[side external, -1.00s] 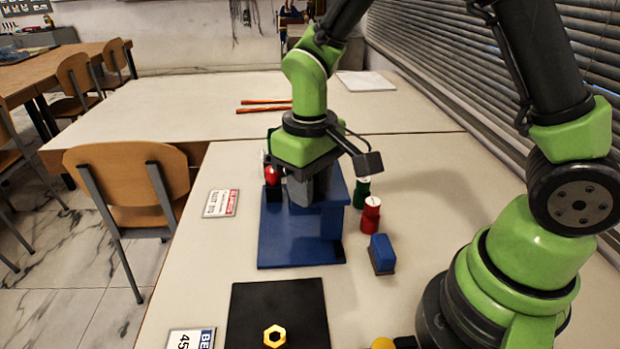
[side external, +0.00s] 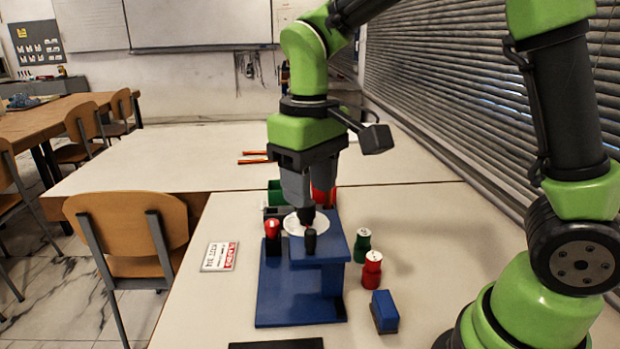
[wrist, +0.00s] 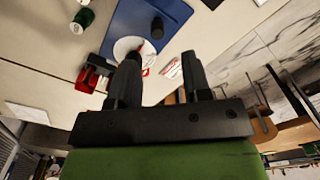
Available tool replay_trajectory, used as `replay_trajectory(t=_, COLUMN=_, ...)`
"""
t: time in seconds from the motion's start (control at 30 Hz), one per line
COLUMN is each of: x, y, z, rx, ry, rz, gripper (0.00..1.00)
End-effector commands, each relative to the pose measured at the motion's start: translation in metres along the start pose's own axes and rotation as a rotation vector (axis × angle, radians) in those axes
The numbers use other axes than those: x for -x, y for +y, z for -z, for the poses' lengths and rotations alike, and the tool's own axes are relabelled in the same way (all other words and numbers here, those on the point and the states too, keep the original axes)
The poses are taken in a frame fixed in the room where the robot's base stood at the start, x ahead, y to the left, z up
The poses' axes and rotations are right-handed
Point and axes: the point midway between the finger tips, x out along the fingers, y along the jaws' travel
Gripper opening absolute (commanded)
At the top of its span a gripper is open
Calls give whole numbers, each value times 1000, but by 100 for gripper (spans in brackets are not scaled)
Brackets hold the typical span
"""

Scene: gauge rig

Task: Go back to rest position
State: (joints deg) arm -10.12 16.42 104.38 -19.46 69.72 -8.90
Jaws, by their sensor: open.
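My gripper (side external: 307,206) is above the blue gauge rig (side external: 283,297), with its fingers pointing down near the white dial (side external: 296,223) on the rig's raised platform. In the wrist view the two fingers of my gripper (wrist: 158,75) are apart with nothing between them, and the white dial (wrist: 122,48) shows beyond the left finger. A black knob (side external: 310,241) stands in front of the dial. Whether the fingertips touch the dial or the rig cannot be told.
A red-topped piece (side external: 272,228) stands at the rig's left. Green (side external: 363,243) and red (side external: 372,268) pieces and a blue block (side external: 384,311) stand to its right. A label card (side external: 219,256) lies at left. The table behind is mostly clear, with orange sticks (side external: 254,157).

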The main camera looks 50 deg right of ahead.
Motion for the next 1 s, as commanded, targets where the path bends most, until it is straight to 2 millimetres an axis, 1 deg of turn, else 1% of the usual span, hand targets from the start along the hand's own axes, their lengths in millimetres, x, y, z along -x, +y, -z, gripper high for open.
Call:
replay_trajectory(t=0.1, x=4, y=0, z=0, rx=1, ry=0, rz=0, gripper=44)
replay_trajectory(t=0.4, x=6, y=0, z=-1, rx=-2, ry=4, rz=2, gripper=44)
replay_trajectory(t=0.47, x=10, y=1, z=-4, rx=-11, ry=20, rz=10, gripper=44)
replay_trajectory(t=0.53, x=20, y=4, z=-11, rx=-31, ry=56, rz=28, gripper=44)
replay_trajectory(t=0.67, x=44, y=10, z=-37, rx=-96, ry=167, rz=84, gripper=44)
replay_trajectory(t=0.7, x=51, y=12, z=-47, rx=-121, ry=208, rz=105, gripper=44)
replay_trajectory(t=0.8, x=64, y=17, z=-72, rx=-182, ry=310, rz=156, gripper=44)
replay_trajectory(t=0.9, x=70, y=20, z=-96, rx=-239, ry=409, rz=203, gripper=44)
replay_trajectory(t=1.0, x=72, y=21, z=-114, rx=-285, ry=491, rz=242, gripper=44)
